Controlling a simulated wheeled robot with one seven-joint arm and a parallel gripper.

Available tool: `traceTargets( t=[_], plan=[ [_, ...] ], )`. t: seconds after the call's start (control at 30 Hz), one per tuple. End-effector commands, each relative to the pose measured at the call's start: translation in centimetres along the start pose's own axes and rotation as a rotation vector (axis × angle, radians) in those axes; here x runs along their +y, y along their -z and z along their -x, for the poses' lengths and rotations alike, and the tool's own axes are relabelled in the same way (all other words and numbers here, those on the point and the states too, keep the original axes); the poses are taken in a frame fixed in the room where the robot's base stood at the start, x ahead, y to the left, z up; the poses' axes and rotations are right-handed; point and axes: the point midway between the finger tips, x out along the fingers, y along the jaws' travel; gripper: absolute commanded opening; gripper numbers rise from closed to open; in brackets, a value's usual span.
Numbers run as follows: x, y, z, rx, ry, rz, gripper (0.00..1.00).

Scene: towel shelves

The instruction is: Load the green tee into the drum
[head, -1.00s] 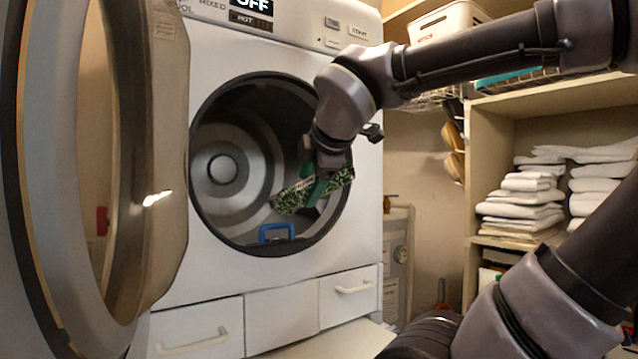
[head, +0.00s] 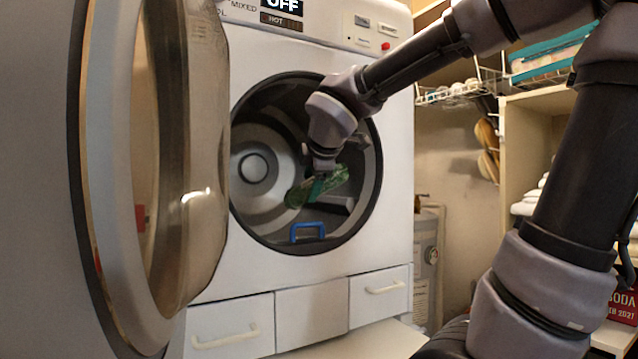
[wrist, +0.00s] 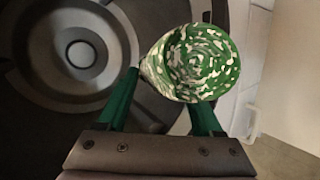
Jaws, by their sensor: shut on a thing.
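The green tee (head: 330,181) is a rolled bundle with a white speckled pattern. My gripper (head: 318,186) is shut on it at the mouth of the drum (head: 262,135), inside the round opening. In the wrist view the tee (wrist: 198,62) sits between the two green fingers of my gripper (wrist: 168,92), its rolled end facing the camera. The drum's pale back disc (wrist: 82,52) shows to the left of it. The washer door (head: 150,150) stands open on the left.
A blue handle-shaped item (head: 307,232) is at the bottom of the drum opening. Shelves with white towels (head: 527,205) stand at the right, partly behind my arm. Drawers (head: 232,330) are below the opening.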

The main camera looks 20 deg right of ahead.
Motion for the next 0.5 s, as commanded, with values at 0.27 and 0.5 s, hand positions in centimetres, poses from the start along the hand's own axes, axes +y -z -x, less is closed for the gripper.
traceTargets(
  t=[0.27,0.5],
  plan=[
    [1.8,0.8,-2.8,-0.001,0.000,0.001,0.00],
    [3.3,1.6,-5.2,0.000,0.001,0.000,0.00]
  ],
)
